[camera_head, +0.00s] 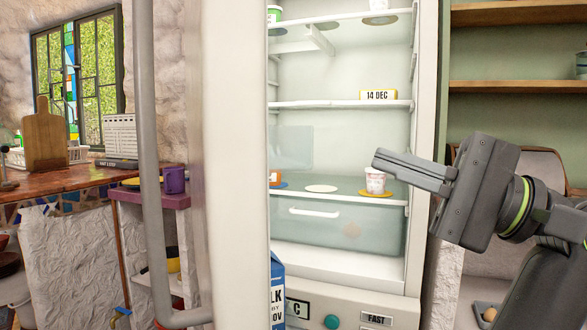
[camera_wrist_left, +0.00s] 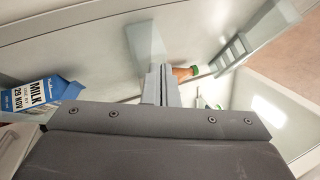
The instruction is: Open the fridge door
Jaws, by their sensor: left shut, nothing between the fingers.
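The fridge door (camera_head: 232,160) stands open on the left of the head view, with its long grey bar handle (camera_head: 150,150) on the outer side. The lit fridge interior (camera_head: 340,150) shows to the right of the door. My left gripper (camera_head: 378,160) is shut and empty, its fingertips pointing left in front of the opening, close to a small white cup. It is apart from the handle. In the left wrist view the shut fingers (camera_wrist_left: 162,85) point toward pale fridge surfaces. My right gripper is not in view.
A blue milk carton (camera_head: 277,290) stands by the door's inner side; it also shows in the wrist view (camera_wrist_left: 42,95). The white cup (camera_head: 375,180) stands on a fridge shelf. An orange bottle (camera_wrist_left: 184,73) is near the fingers. A wooden counter (camera_head: 60,182) lies left.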

